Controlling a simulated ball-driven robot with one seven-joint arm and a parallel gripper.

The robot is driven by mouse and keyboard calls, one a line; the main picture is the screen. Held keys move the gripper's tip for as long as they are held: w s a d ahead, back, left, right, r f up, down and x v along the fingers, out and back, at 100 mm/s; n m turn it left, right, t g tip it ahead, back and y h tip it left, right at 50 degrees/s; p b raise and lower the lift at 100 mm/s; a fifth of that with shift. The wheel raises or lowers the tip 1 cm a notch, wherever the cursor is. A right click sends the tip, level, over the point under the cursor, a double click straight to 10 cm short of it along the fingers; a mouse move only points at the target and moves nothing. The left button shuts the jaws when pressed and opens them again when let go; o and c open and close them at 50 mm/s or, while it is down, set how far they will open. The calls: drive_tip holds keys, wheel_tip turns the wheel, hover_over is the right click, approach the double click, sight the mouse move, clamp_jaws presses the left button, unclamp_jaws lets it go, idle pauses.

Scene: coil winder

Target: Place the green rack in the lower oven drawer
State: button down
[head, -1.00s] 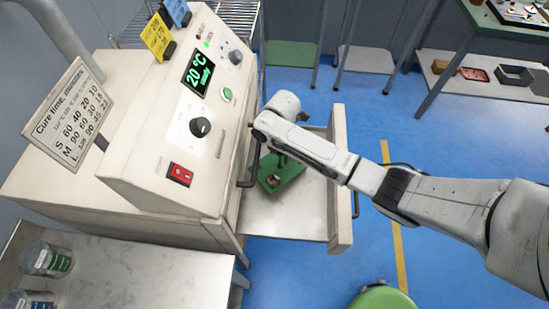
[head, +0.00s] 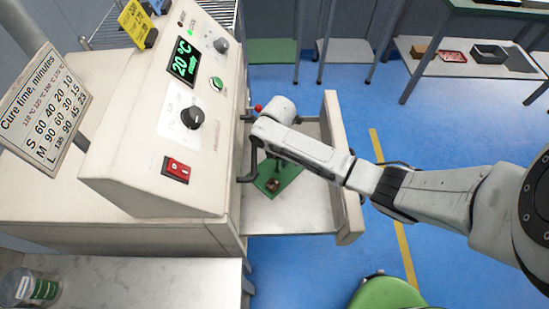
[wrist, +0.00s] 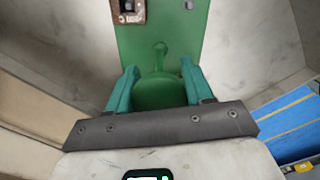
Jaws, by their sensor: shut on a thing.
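The green rack (head: 287,178) is inside the outline of the pulled-out oven drawer (head: 290,215), near its oven-side half. I cannot tell whether it rests on the drawer floor or hangs just above it. In the wrist view the green rack (wrist: 160,45) shows a flat plate with a small brown-framed part on it. The teal fingers of my gripper (wrist: 160,92) stand on both sides of the rack's rounded green grip and are shut on it. In the head view my arm hides the gripper and part of the rack.
The drawer front (head: 343,165) stands out over the blue floor on the right. A dark handle (head: 247,160) sticks out from the oven face beside my arm. A metal table (head: 130,280) is at lower left and a green stool (head: 385,293) at the bottom.

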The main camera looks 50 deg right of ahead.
drive_tip(key=shift+f, duration=0.15)
drive_tip(key=shift+c, duration=2.2)
unclamp_jaws()
wheel_tip(320, 180, up, 12)
drive_tip(key=shift+r+p, duration=0.2)
drive_tip(key=shift+p, duration=0.1)
